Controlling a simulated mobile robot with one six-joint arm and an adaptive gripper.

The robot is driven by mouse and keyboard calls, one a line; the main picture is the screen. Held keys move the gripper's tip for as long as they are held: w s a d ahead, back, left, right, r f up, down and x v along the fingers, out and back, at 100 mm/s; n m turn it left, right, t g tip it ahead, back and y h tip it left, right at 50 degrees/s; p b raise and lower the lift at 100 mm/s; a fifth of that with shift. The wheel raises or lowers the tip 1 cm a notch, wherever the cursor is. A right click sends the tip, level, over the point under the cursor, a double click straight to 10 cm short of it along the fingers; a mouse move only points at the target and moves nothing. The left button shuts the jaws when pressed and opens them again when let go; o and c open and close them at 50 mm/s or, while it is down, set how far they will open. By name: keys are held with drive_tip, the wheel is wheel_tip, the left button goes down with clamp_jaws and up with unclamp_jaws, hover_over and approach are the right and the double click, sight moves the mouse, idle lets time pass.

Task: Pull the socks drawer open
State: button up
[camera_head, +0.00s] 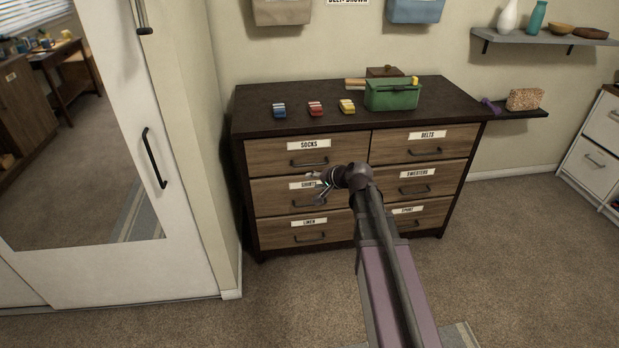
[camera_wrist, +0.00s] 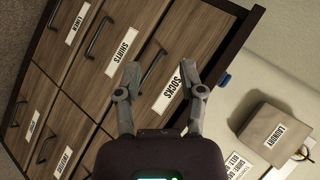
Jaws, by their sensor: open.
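The socks drawer (camera_head: 268,155) is the top left drawer of a dark dresser. It is closed, flush with its neighbours, with a white SOCKS label (camera_head: 309,144) above a dark bar handle (camera_head: 310,162). My gripper (camera_head: 319,187) is open and empty, in front of the shirts drawer in the head view, a little below the socks handle. In the wrist view the open fingers (camera_wrist: 160,72) appear on either side of the socks drawer's handle (camera_wrist: 153,70) and label (camera_wrist: 170,92). The gap in depth between fingers and handle is hard to tell.
The shirts drawer (camera_head: 267,190) and linen drawer (camera_head: 270,232) sit below, closed; belts, sweaters and sport drawers are on the right. A green box (camera_head: 392,95) and small blue, red and yellow items lie on the dresser top. A white mirrored door (camera_head: 180,220) stands left. Carpet in front is clear.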

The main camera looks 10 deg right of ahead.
sight(311, 165)
drive_tip(key=w+d+f+m+t+b, duration=0.6)
drive_tip(key=w+b, duration=0.4)
drive_tip(key=b, duration=0.3)
drive_tip(key=shift+w+d+f+m+h+b, duration=0.25)
drive_tip(key=shift+d+f+m+h+b, duration=0.15)
drive_tip(key=shift+d+f+m, duration=0.55)
drive_tip(key=shift+a+f, duration=0.1)
drive_tip(key=shift+a, duration=0.15)
drive_tip(key=b+x, duration=0.2)
drive_tip(key=x, duration=1.1)
drive_tip(key=shift+w+a, duration=0.15)
drive_tip(key=shift+w, duration=0.2)
clamp_jaws()
